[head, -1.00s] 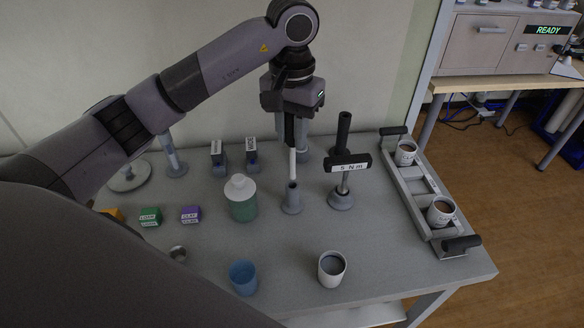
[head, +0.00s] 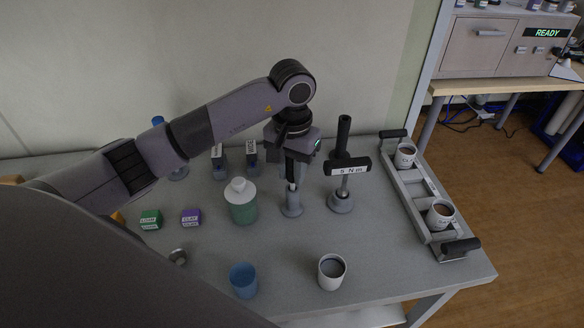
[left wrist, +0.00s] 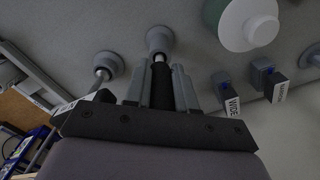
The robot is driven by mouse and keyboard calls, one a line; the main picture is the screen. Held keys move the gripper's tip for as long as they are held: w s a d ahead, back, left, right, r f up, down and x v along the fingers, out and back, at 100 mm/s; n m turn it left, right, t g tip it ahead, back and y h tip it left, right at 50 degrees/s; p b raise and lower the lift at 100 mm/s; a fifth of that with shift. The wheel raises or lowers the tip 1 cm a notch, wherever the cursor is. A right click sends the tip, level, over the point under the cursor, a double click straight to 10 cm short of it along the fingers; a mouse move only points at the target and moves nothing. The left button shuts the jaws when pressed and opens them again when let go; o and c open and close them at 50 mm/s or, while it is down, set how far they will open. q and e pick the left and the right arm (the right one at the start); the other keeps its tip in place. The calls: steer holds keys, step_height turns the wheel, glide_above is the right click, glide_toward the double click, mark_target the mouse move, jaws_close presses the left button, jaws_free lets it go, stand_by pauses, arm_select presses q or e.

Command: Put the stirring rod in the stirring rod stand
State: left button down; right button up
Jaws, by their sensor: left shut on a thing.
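My left gripper (head: 292,178) points down over the stirring rod stand (head: 291,205), a grey upright tube on a round base. It is shut on the stirring rod (head: 291,186), held upright by its black grip. Only a short white part of the rod shows above the stand, and its lower end is hidden, seemingly inside the tube. In the left wrist view the black grip of the rod (left wrist: 161,86) lies between the two fingers, in line with the stand (left wrist: 160,40). My right gripper is not in view.
A torque tool marked 5 N m (head: 347,168) stands close to the right. A green bottle with a white lid (head: 242,205) is close to the left. A carrier with cups (head: 422,190) lies at the right. A blue cup (head: 243,280) and grey cup (head: 332,270) stand in front.

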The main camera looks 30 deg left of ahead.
arm_select(q)
steer(key=c, duration=0.9)
jaws_free()
steer(key=shift+f, duration=0.1)
steer(key=shift+c, duration=0.2)
step_height(320, 180, up, 12)
steer(key=shift+r, duration=0.2)
